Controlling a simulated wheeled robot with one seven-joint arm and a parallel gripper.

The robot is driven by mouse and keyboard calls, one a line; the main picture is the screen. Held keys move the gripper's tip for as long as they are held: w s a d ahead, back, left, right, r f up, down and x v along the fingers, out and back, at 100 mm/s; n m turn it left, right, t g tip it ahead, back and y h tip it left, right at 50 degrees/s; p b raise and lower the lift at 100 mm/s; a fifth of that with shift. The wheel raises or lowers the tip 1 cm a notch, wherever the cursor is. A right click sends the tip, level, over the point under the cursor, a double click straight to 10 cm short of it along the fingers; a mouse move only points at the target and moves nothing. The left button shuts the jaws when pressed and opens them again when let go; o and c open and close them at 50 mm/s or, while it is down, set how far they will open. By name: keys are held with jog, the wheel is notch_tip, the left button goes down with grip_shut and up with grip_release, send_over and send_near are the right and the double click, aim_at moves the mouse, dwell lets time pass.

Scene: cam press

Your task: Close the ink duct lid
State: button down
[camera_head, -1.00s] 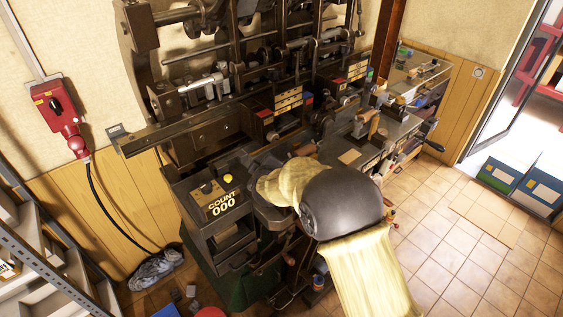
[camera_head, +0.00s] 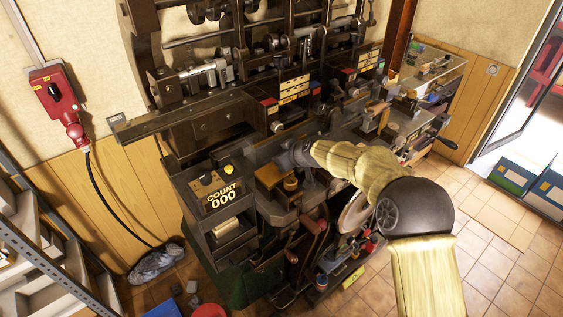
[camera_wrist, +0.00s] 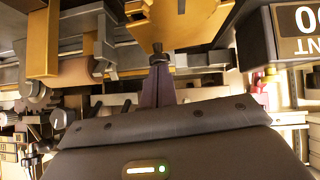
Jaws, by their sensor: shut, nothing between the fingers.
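My gripper (camera_wrist: 158,60) is shut and empty in the wrist view, its dark fingers together at the tip. The tip is right beside the lower edge of a brass-orange part (camera_wrist: 180,22); I cannot tell whether they touch. In the head view my gripper's grey end (camera_head: 295,154) is over the middle of the press, its fingertips not clear. An orange-brown block (camera_head: 271,179) with a round yellowish piece (camera_head: 291,184) sits just below it on the press. I cannot tell for sure which part is the ink duct lid, or its angle.
The black counter box (camera_head: 222,195) reading COUNT 000 stands left of the block. Press levers with reddish handles (camera_head: 314,226) rise in front. A dark rail (camera_head: 180,120) runs behind. Tiled floor (camera_head: 490,250) is free at the right.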

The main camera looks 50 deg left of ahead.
jog(key=shift+w+f+b, duration=0.2)
jog(key=shift+f+b, duration=0.1)
jog(key=shift+b, duration=0.05)
jog(key=b+v, duration=0.3)
jog(key=v, duration=0.7)
jog(key=shift+w, duration=0.35)
jog(key=shift+r, duration=0.1)
